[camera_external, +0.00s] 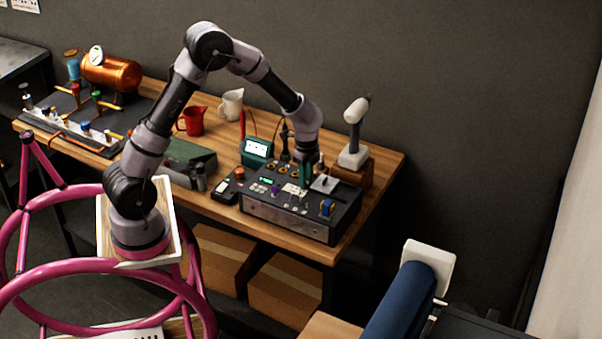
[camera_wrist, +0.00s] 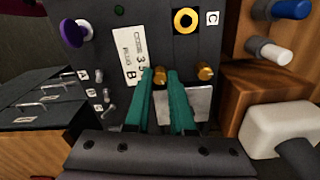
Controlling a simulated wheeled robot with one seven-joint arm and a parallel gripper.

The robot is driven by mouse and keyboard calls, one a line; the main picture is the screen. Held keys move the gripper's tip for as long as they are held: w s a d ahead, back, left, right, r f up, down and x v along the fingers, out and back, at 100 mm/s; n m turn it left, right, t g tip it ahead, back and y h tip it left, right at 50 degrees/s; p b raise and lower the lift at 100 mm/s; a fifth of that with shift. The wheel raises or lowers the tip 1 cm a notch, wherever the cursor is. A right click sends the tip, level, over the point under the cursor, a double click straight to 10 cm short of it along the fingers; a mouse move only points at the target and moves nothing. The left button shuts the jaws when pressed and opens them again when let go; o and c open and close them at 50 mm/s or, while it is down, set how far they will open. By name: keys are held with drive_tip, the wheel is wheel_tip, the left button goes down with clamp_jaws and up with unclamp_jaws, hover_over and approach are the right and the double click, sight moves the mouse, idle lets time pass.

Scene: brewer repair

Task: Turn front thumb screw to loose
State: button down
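The brewer's dark control panel (camera_external: 262,183) lies on the wooden bench. In the wrist view a brass thumb screw (camera_wrist: 160,76) shows between the tips of my gripper's teal fingers (camera_wrist: 161,80). A second brass thumb screw (camera_wrist: 205,73) is just right of the right finger. Both screws are at a grey metal plate (camera_wrist: 197,102), partly hidden by that finger. The fingers stand apart, one on each side of the first screw; I cannot tell whether they touch it. In the outside view my gripper (camera_external: 305,174) is low over the panel, beside the plate (camera_external: 325,184).
A yellow ring socket (camera_wrist: 186,20), a white label (camera_wrist: 131,55) and a purple knob (camera_wrist: 74,33) are on the panel. A wooden block (camera_external: 352,172) holding a white-headed tool (camera_external: 355,112) stands close on the right. A small teal meter (camera_external: 257,150) stands behind the panel.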

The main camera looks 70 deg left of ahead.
drive_tip(key=shift+n, duration=0.4)
drive_tip(key=n, duration=0.2)
drive_tip(key=shift+n, duration=2.3)
drive_tip(key=c, duration=0.8)
unclamp_jaws()
drive_tip(key=shift+o, duration=0.2)
drive_tip(key=shift+r, duration=0.1)
wheel_tip(320, 180, up, 11)
